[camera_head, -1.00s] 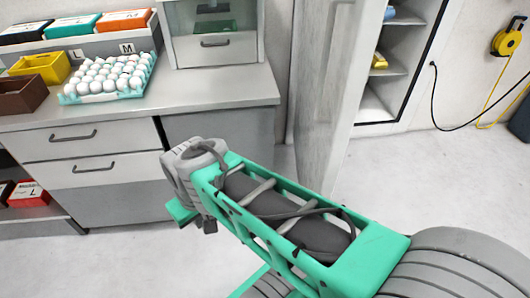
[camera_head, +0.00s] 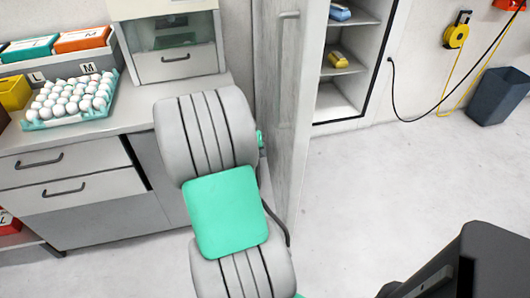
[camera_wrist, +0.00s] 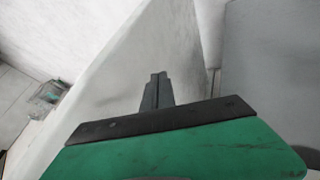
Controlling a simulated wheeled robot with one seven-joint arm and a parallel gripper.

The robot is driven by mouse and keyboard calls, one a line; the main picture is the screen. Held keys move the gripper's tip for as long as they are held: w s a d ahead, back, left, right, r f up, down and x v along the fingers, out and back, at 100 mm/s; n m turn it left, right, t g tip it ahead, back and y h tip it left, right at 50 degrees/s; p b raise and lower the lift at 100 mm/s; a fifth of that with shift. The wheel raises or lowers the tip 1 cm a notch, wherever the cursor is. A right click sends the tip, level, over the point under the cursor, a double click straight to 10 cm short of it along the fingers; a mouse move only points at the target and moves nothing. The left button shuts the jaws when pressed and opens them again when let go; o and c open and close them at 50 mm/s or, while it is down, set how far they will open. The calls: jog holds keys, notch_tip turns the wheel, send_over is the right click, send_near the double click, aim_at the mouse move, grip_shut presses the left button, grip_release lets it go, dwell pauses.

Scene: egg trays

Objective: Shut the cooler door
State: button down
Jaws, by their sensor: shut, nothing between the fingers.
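The cooler door (camera_head: 302,110) is a tall pale grey panel standing open, seen at a steep angle. The cooler (camera_head: 345,100) is to its right, with its lit shelves exposed. In the head view my gripper is hidden behind my bulky arm, which reaches up in front of the counter and overlaps the door's lower left side. In the wrist view my gripper (camera_wrist: 157,78) is shut and empty, its fingers together. It points toward a pale panel (camera_wrist: 105,75), which appears to be the door; whether they touch cannot be told.
A counter (camera_head: 130,110) with an egg tray (camera_head: 70,122) and drawers stands at the left. A small glass-fronted cabinet (camera_head: 178,65) stands on it. A dark bin (camera_head: 497,95) and a yellow cord reel (camera_head: 457,35) are at the right. The floor (camera_head: 385,190) right of the door is clear.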

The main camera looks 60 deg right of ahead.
aim_at(286, 160)
jog(key=s+d+f, duration=0.1)
jog(key=d+f, duration=0.1)
jog(key=s+d+f, duration=0.1)
jog(key=d+f, duration=0.1)
jog(key=s+d+f, duration=0.2)
jog(key=d, duration=0.1)
jog(key=shift+s+f, duration=0.1)
jog(key=shift+f, duration=0.05)
jog(key=shift+s, duration=0.1)
